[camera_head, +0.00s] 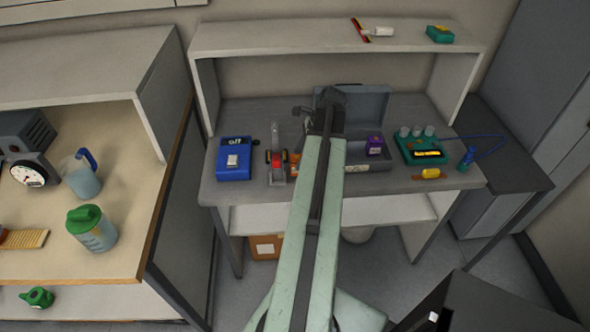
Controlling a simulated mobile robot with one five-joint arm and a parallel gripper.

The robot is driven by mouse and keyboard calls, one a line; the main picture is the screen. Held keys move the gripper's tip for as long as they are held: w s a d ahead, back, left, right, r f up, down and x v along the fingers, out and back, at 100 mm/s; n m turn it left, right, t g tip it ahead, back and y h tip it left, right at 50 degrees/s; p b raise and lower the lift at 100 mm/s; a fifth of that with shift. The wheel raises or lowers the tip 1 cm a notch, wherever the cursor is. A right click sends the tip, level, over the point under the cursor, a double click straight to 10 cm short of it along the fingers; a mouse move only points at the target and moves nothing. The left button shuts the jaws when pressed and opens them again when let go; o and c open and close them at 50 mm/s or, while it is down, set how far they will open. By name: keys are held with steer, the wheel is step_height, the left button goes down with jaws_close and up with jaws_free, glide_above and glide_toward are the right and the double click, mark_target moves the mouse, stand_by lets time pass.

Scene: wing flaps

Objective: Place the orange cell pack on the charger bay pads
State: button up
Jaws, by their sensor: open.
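My arm reaches from the bottom middle over the workbench, and my gripper (322,108) is at its far end, in front of the open grey case. It is open; nothing shows between its jaws. An orange item (294,158) lies on the bench just left of my arm, which partly hides it; it may be the orange cell pack. A small yellow-orange piece (431,174) lies at the right front of the bench. I cannot clearly make out the charger bay pads; a blue unit (234,160) with a small display and a pale block stands at the left.
The grey case (371,104) holds a purple block (374,145). A grey-and-red device (277,160) stands left of my arm. A green unit with knobs (421,149) and a teal holder with blue cable (466,159) are at the right. An overhead shelf (280,36) spans the bench.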

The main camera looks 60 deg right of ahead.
mark_target(290, 173)
steer(key=b+x, duration=0.4)
steer(key=x, duration=0.2)
steer(key=shift+b, duration=0.4)
steer(key=shift+r, duration=0.15)
steer(key=shift+s, duration=0.1)
jaws_close()
